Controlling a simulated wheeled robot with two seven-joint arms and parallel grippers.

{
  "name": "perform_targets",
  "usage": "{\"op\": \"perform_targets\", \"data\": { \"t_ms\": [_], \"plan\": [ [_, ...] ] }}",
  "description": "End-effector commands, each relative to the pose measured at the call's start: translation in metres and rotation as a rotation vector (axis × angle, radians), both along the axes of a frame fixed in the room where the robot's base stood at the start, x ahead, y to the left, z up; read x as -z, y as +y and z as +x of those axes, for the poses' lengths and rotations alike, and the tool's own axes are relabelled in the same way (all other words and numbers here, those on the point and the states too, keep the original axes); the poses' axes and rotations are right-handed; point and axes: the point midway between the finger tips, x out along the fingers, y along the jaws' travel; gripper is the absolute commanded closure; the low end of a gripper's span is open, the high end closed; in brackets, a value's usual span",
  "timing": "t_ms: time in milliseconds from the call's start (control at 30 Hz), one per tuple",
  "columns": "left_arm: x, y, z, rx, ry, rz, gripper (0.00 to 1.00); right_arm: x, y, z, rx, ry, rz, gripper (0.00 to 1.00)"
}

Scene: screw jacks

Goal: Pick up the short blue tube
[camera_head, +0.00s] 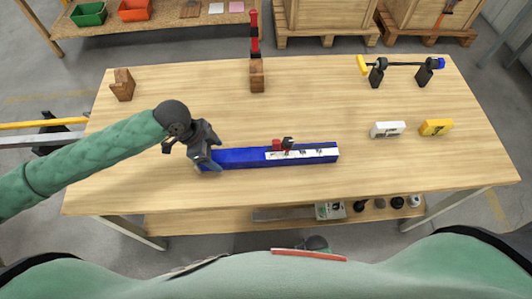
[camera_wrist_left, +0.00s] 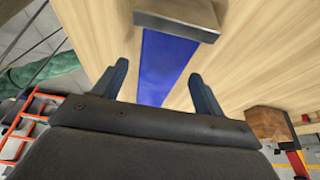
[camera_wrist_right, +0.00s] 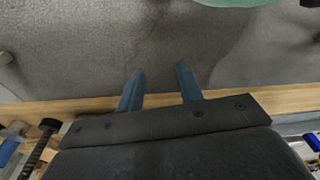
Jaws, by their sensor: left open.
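A long blue bar (camera_head: 240,158) lies on the wooden table, with a white strip (camera_head: 325,152) carrying small red and black parts on its right portion. It is the main blue thing in view; I cannot tell if it is the short blue tube. My left gripper (camera_head: 207,160) is at the bar's left end and hides part of it. In the left wrist view the blue bar (camera_wrist_left: 165,65) runs between the open fingers (camera_wrist_left: 160,80), and a grey metal piece (camera_wrist_left: 178,18) lies across it. My right gripper (camera_wrist_right: 160,78) is open and empty, facing the grey floor near a table edge.
A wooden block with a red and black upright (camera_head: 256,75) stands at the table's back, another wooden block (camera_head: 122,85) at back left. A rod on black supports (camera_head: 400,66) has yellow and blue ends. White (camera_head: 387,130) and yellow (camera_head: 436,128) boxes sit right. The front right is clear.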

Motion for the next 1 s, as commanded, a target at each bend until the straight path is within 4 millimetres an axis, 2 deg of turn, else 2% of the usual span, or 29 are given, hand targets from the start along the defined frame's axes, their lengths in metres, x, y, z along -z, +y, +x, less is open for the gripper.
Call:
{"op": "perform_targets", "data": {
  "t_ms": [300, 600, 933, 967, 1000],
  "plan": [
    [0.025, -0.012, 0.000, -0.001, 0.001, 0.000, 0.29, 0.028, -0.009, -0.007, -0.006, -0.016, -0.009, 0.64],
    [0.028, -0.013, 0.000, 0.000, -0.001, 0.001, 0.31, 0.031, -0.009, -0.008, -0.006, -0.019, -0.010, 0.64],
    [0.028, -0.013, 0.000, 0.000, -0.001, 0.000, 0.96, 0.030, -0.010, -0.007, -0.006, -0.019, -0.010, 0.64],
    [0.028, -0.013, 0.000, 0.000, -0.001, 0.000, 1.00, 0.030, -0.010, -0.007, -0.006, -0.019, -0.011, 0.64],
    [0.028, -0.013, 0.000, 0.000, -0.001, 0.000, 1.00, 0.030, -0.010, -0.007, -0.006, -0.019, -0.011, 0.64]
  ]
}}
